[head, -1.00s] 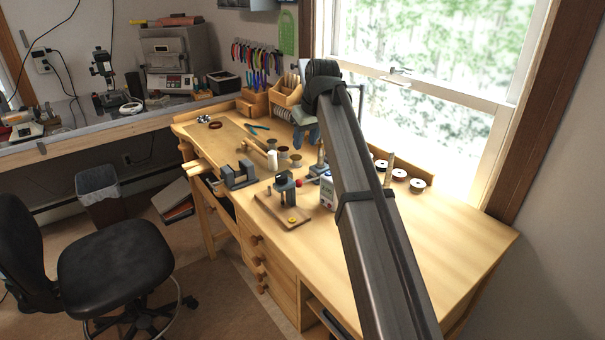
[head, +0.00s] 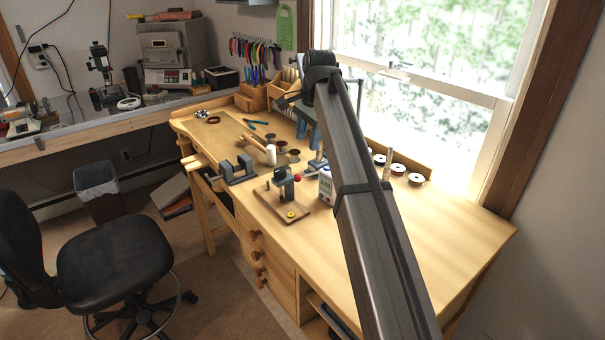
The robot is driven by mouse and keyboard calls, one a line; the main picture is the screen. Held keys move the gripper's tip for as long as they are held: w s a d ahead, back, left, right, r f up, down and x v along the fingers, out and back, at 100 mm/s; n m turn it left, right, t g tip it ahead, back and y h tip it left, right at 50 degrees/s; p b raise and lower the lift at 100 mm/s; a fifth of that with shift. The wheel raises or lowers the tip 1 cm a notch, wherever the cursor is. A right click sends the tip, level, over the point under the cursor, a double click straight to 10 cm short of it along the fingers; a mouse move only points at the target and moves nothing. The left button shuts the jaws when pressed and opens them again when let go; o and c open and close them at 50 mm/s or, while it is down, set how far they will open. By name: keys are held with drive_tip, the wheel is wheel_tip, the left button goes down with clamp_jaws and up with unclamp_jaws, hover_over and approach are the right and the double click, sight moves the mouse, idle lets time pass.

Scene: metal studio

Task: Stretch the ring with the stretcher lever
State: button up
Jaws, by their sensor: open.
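The ring stretcher (head: 286,186) is a dark grey upright tool on a small wooden base (head: 268,205) near the front edge of the bench. A lever with a red ball end (head: 298,178) sticks out on its right side. A small yellow round piece (head: 291,215) lies on the front of the base; I cannot tell if it is the ring. My gripper (head: 308,139) hangs behind the stretcher, above the back of the bench, with two bluish fingers pointing down. It is open, apart from the lever, and partly hidden by my arm.
A grey vise (head: 239,171) stands left of the stretcher, and a white box (head: 326,186) stands close on its right. Several spools (head: 398,169) line the back right. A mallet (head: 252,146) lies behind. The bench's right front (head: 450,235) is clear.

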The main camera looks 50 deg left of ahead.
approach(313, 174)
drive_tip(key=shift+m, duration=0.4)
drive_tip(key=s+f, duration=0.1)
drive_tip(key=f, duration=0.1)
drive_tip(key=s+a+f, duration=0.1)
drive_tip(key=f, duration=0.2)
drive_tip(key=s+a+f, duration=0.1)
drive_tip(key=s+f, duration=0.1)
drive_tip(key=f, duration=0.1)
drive_tip(key=shift+c, duration=0.2)
clamp_jaws()
